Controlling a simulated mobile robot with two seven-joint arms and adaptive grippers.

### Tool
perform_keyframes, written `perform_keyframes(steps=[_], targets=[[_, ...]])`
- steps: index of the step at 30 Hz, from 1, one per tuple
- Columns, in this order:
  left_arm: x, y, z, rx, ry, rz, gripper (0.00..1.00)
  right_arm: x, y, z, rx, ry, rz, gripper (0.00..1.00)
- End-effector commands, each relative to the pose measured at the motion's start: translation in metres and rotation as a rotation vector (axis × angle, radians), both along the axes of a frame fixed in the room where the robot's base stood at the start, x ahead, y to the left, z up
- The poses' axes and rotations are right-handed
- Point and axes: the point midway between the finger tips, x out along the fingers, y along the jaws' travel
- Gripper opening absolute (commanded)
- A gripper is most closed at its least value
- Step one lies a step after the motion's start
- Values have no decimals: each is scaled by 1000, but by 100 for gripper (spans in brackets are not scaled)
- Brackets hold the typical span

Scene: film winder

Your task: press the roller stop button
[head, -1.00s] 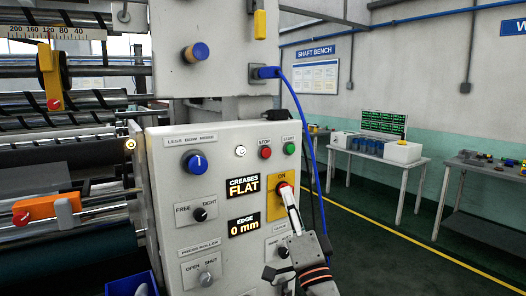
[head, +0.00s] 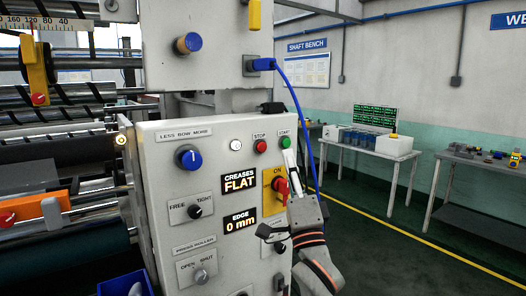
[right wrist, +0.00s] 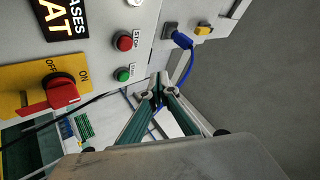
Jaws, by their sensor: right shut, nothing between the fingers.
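The red stop button (head: 260,146) sits on the upper part of the grey control panel (head: 165,165), under a STOP label. It also shows in the right wrist view (right wrist: 124,43). The green start button (head: 285,142) is just to its right. My right gripper (head: 290,158) is shut and empty, its fingertips pointing up, just below the green button in the head view. In the right wrist view the closed fingertips (right wrist: 158,92) are apart from both buttons, nearer the green one (right wrist: 123,75). My left gripper is not in view.
A red rotary switch (head: 281,186) on a yellow plate is below the buttons, close beside my right gripper. A blue cable (head: 297,105) hangs behind the gripper. A blue knob (head: 189,157) and displays fill the panel's left and middle. Open floor lies to the right.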

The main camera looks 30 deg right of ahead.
Motion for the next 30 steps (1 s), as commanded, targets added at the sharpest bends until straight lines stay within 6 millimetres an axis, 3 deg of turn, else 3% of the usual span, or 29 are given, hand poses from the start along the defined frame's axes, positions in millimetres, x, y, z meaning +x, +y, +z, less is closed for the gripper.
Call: perform_keyframes(steps=[9, 15, 30], targets=[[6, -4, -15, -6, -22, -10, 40, 43, 4, -3, 0, -1, 2, 0], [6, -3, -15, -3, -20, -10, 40, 61, 5, -1, 1, 1, 0, 0], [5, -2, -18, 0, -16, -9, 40, 69, 5, 0, 0, 0, 0, 0]])
